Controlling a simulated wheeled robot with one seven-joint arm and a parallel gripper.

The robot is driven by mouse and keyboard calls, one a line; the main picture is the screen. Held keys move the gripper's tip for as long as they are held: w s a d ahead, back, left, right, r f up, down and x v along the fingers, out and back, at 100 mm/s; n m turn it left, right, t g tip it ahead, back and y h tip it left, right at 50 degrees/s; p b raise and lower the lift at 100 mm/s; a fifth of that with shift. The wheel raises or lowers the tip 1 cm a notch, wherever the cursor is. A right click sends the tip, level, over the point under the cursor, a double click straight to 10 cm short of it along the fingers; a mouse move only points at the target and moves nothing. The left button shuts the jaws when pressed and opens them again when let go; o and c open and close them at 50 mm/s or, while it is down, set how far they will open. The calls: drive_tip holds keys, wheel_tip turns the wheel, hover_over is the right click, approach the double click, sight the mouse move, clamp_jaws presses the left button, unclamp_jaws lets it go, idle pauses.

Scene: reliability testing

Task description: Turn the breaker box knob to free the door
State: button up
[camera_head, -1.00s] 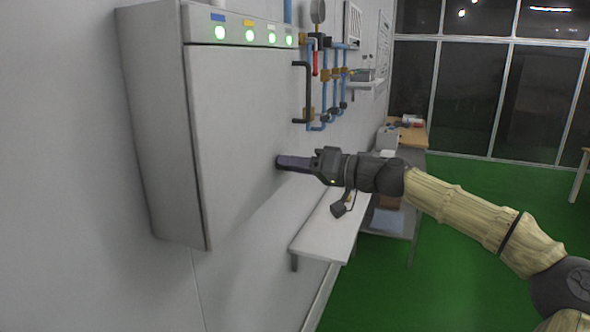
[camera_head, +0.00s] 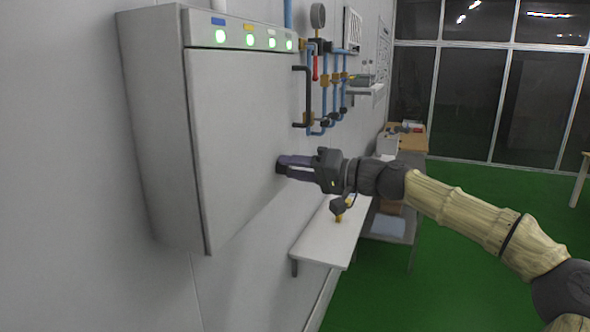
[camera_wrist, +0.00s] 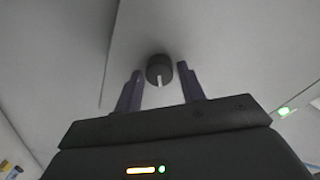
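The breaker box (camera_head: 245,130) is a large grey cabinet on the wall at the left of the head view, and its door is closed. The dark round knob (camera_wrist: 160,69), with a pale marker line, sits on the door straight ahead in the wrist view. My gripper (camera_head: 282,166) points at the door's right side in the head view. In the wrist view its two purple fingers (camera_wrist: 161,82) are open, one on either side of the knob, with gaps between. I cannot tell if the tips touch the door. The fingers hide the knob in the head view.
Green lights (camera_head: 249,40) line the box's top. Blue pipes with a gauge (camera_head: 325,85) are on the wall behind. A white bench (camera_head: 325,237) stands below my wrist.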

drive_tip(key=shift+o, duration=0.9)
drive_tip(key=shift+d, duration=0.15)
drive_tip(key=shift+s+d+f, duration=0.1)
drive_tip(key=shift+s+d, duration=0.05)
drive_tip(key=shift+d, duration=0.15)
drive_tip(key=b+v, duration=0.5)
drive_tip(key=v, duration=1.1)
drive_tip(key=shift+d, duration=0.25)
